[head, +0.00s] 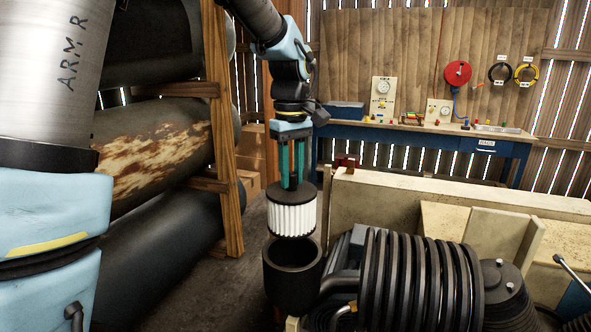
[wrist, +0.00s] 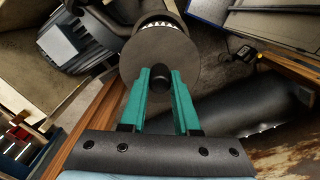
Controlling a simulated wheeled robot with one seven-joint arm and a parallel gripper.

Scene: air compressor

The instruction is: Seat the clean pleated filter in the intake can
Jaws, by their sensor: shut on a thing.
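The clean pleated filter (head: 291,217) is white with a dark top cap, and hangs upright from my gripper (head: 291,185). My gripper's green fingers are shut on the knob at the centre of the cap. In the wrist view my gripper (wrist: 161,78) holds that knob, and the filter's round dark cap (wrist: 160,45) hides most of what lies beneath. The black intake can (head: 292,280) stands below, open at the top. The filter appears just above the can's rim and roughly in line with it; a narrow gap shows between them in the head view.
The compressor's ribbed black cylinder (head: 410,280) sits right of the can, with a pale wall (head: 440,195) behind. A wooden post (head: 222,130) and big rusty tanks (head: 155,160) stand at left. A blue workbench (head: 440,138) is at the back.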

